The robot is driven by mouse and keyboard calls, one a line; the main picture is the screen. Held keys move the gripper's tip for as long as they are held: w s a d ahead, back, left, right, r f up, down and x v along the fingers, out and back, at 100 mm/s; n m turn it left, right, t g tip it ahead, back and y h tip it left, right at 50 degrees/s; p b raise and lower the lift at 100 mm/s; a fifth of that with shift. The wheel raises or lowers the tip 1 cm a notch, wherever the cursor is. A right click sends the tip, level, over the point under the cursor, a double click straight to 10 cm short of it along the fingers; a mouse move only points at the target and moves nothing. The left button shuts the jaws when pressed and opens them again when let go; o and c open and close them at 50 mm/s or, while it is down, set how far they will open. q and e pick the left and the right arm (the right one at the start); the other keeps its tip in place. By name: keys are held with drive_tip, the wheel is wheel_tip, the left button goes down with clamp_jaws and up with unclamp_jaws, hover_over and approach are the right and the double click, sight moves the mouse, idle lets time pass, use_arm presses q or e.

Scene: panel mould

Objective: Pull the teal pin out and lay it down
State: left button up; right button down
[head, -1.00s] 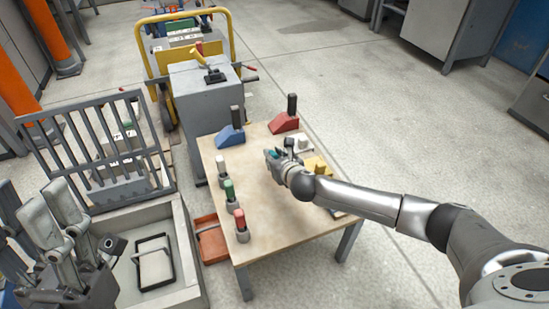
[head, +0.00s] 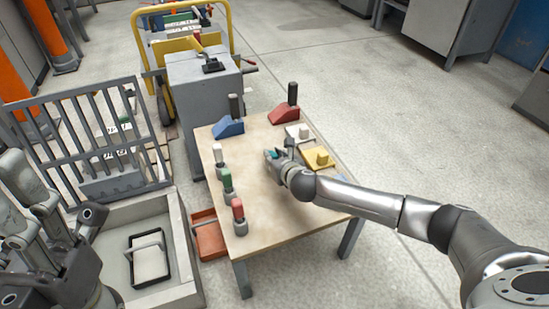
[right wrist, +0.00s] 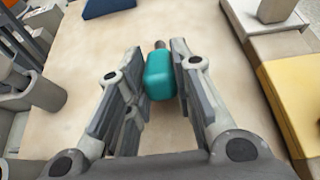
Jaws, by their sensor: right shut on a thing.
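The teal pin (head: 270,154) is between the fingers of my right gripper (head: 276,159), over the middle of the wooden table. In the right wrist view the teal pin (right wrist: 160,76) sits between the two grey fingers (right wrist: 159,82), with a small grey end at its far side. The right gripper is shut on it. I cannot tell whether the pin touches the tabletop. My left gripper (head: 40,215) is at the lower left, away from the table and partly cut off; its opening is unclear.
On the wooden table (head: 262,220), white (head: 218,153), green (head: 226,178) and red (head: 238,208) pins stand along the left edge. Blue (head: 229,127) and red (head: 284,114) blocks stand at the back. White (head: 291,133) and yellow (head: 315,159) blocks are at the right. The middle front is clear.

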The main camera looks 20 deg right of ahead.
drive_tip(key=c, duration=1.2)
unclamp_jaws()
drive_tip(key=shift+o, duration=0.2)
drive_tip(key=shift+s, duration=0.1)
